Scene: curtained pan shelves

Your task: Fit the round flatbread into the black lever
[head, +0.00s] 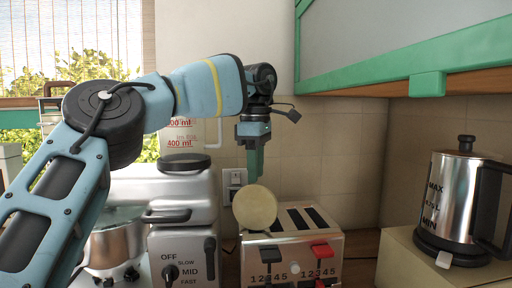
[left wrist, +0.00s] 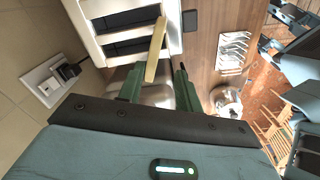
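The round flatbread (head: 255,207) is a pale yellow disc, upright and facing the head camera, at the front left of the toaster. In the left wrist view the flatbread (left wrist: 156,50) is a thin tilted strip across the line of the slots, not inside one. The black lever (head: 269,253) is on the toaster front, left of the red lever (head: 321,251). My left gripper (head: 255,172) points down just above the flatbread. In the left wrist view its fingers (left wrist: 158,85) stand apart; the flatbread's near end is by the left finger, with a gap to the right one.
The steel toaster (head: 291,246) has dark slots on top. A mixer (head: 183,195) stands to its left, and a steel kettle (head: 452,197) sits to the right on a beige block. A wall outlet (head: 233,186) with a plug is behind. A green-edged cabinet (head: 428,84) hangs above right.

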